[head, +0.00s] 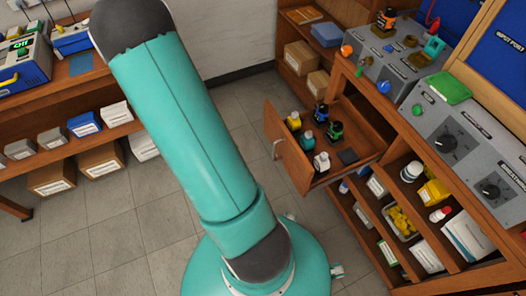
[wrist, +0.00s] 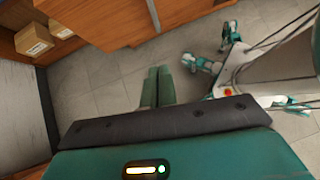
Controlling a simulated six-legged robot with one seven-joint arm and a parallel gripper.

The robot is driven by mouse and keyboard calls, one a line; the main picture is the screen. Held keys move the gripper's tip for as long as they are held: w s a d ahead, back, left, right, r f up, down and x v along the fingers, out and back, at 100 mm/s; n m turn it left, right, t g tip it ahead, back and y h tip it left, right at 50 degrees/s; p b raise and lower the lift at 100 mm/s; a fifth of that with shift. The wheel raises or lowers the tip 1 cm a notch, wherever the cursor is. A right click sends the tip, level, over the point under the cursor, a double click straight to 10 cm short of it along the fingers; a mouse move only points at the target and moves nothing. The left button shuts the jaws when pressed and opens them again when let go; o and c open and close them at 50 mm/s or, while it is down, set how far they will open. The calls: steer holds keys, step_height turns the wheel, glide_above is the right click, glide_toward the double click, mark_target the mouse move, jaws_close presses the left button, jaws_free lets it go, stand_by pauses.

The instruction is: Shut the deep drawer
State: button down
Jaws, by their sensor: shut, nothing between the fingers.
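The deep drawer is a wooden drawer (head: 288,153) pulled out from the bench on the right in the head view. My gripper (wrist: 158,72) shows in the wrist view as two teal fingers side by side, shut and empty, above the tiled floor. A wooden body (wrist: 110,18) is beyond the fingertips at the top; I cannot tell if it is the drawer. My gripper is hidden in the head view.
Open shelves with boxes and bottles are below the bench, right of the drawer. Grey regulator panels (head: 455,140) stand on top. A second bench (head: 75,148) with boxes stands at the left. Tiled floor (head: 130,240) is clear between. Cardboard boxes (wrist: 33,40) show in the wrist view.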

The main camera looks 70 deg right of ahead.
steer(key=s+d+r+x, duration=0.1)
steer(key=r+x, duration=0.1)
steer(key=x, duration=1.1)
steer(key=shift+s, duration=0.25)
steer(key=shift+d, duration=0.2)
